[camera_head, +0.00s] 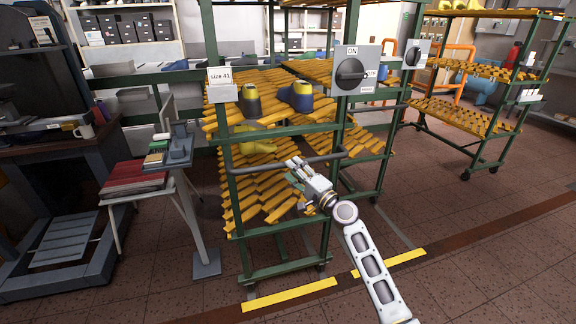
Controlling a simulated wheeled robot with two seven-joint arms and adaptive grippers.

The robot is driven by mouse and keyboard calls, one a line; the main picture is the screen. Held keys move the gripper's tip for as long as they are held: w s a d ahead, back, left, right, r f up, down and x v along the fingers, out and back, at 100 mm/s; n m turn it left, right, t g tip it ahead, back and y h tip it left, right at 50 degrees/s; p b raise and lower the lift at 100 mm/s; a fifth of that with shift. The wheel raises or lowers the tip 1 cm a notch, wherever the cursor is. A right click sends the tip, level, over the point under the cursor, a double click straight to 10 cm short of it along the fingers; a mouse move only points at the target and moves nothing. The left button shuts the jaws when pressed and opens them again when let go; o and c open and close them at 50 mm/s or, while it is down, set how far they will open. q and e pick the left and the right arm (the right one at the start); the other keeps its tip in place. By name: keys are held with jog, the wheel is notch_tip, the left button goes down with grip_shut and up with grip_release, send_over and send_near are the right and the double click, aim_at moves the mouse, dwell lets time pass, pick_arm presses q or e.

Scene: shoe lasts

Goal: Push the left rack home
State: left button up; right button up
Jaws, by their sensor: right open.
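The left rack (236,196) is a green wheeled frame with slanted yellow slatted shelves. A "size 41" card (220,78) is fixed at its upper left. A dark horizontal push bar (262,165) runs across its front. Yellow and dark blue shoe lasts (250,103) sit on its upper shelf. My right gripper (293,163) is open at the middle of the push bar, with its arm reaching in from the lower right. Whether the fingers touch the bar cannot be told. My left gripper is out of view.
Yellow floor strips (290,295) lie before the rack. A grey switch box (354,72) marked "ON" is at its upper right. A small stand (175,150) and red stack (135,176) are close on the left. Another rack (462,105) stands right, beyond open floor.

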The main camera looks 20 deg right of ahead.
jog(key=shift+x, duration=1.8)
grip_shut()
